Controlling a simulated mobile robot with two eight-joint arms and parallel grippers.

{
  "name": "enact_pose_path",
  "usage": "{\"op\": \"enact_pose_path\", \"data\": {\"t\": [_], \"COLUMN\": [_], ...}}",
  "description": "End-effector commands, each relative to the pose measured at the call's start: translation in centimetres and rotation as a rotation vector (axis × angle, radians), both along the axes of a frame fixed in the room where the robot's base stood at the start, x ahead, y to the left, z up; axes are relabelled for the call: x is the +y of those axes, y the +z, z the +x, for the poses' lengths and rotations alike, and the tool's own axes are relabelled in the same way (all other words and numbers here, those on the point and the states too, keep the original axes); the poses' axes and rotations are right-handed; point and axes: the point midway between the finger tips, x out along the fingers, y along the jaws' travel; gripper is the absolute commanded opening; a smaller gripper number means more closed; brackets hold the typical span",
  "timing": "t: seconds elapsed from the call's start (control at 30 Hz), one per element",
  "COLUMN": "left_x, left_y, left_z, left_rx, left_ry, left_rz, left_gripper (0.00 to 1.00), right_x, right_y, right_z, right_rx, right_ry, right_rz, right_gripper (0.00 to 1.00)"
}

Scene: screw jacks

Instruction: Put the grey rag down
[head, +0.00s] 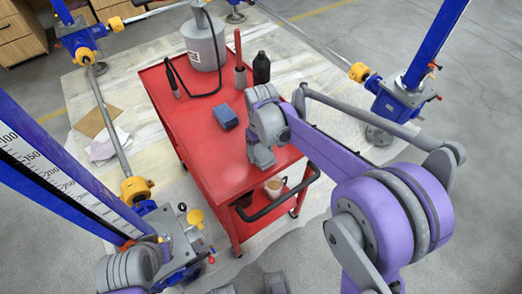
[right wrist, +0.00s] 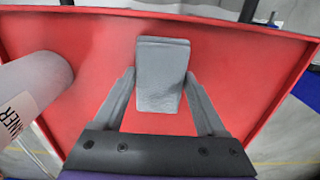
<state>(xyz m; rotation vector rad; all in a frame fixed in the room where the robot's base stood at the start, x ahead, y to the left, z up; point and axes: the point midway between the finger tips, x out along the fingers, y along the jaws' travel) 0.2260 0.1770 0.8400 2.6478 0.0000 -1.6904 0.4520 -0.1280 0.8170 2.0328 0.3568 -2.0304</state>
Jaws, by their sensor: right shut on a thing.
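The grey rag (right wrist: 161,75) shows in the right wrist view as a folded grey block between the two fingers of my right gripper (right wrist: 161,95). In the head view the rag (head: 262,157) is at the low end of my right gripper (head: 262,148), over the near part of the red cart top (head: 205,150). The fingers are shut on the rag. I cannot tell whether its lower edge touches the cart top.
A blue block (head: 226,117) lies left of my right gripper. A grey canister (head: 203,42), a black bottle (head: 261,68) and a grey cup with a red-handled tool (head: 240,75) stand farther back. A white mug (head: 274,188) sits below the top. Blue jacks surround the cart.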

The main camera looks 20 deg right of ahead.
Motion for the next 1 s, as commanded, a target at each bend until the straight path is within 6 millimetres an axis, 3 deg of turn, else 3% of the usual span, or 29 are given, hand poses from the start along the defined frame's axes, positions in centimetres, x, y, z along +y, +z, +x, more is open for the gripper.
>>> {"op": "enact_pose_path", "data": {"t": [0.03,0.07,0.2,0.53,1.0], "left_x": [0.0,0.0,0.0,0.0,0.0], "left_y": [0.0,0.0,0.0,-0.4,0.8], "left_z": [0.0,0.0,0.0,0.0,0.1], "left_rx": [0.000,0.000,0.000,0.001,-0.002], "left_ry": [0.000,0.000,0.000,0.000,0.000], "left_rz": [0.000,0.000,0.000,0.000,0.000], "left_gripper": [0.00,0.00,0.00,0.00,0.00], "right_x": [0.0,0.0,0.0,0.0,0.6], "right_y": [0.0,0.0,0.0,-0.3,8.6], "right_z": [0.0,0.0,0.0,0.0,-0.1], "right_rx": [0.001,0.001,0.001,0.001,0.001], "right_ry": [0.000,0.000,0.000,0.000,0.000], "right_rz": [0.001,0.001,0.001,0.001,0.001], "right_gripper": [0.29,0.77,1.00,1.00,1.00]}}
